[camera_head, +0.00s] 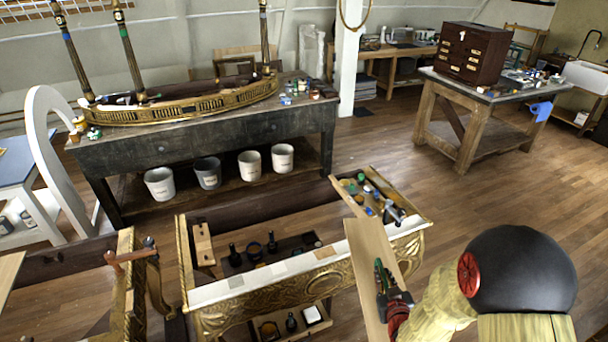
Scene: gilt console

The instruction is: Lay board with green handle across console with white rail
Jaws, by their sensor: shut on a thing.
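The gilt console (212,318) with the white rail (285,271) stands in the lower middle, its top partly open. The pale wooden board (366,252) with the green handle (380,270) is at the right of the console. My dark gripper (393,299) is shut on the green handle, and the jaws hide part of it. The board points lengthwise away from me, and its far end overlaps the right part of the white rail in the picture. I cannot tell whether it touches the rail. Its near end runs towards the bottom edge.
Another board (342,192) with small bottles and tools lies across the console's right end. A small wooden piece (203,244) is at its left. Dark jars stand inside. A second gilt piece (124,297) with a hammer-like tool stands left. Floor to the right is clear.

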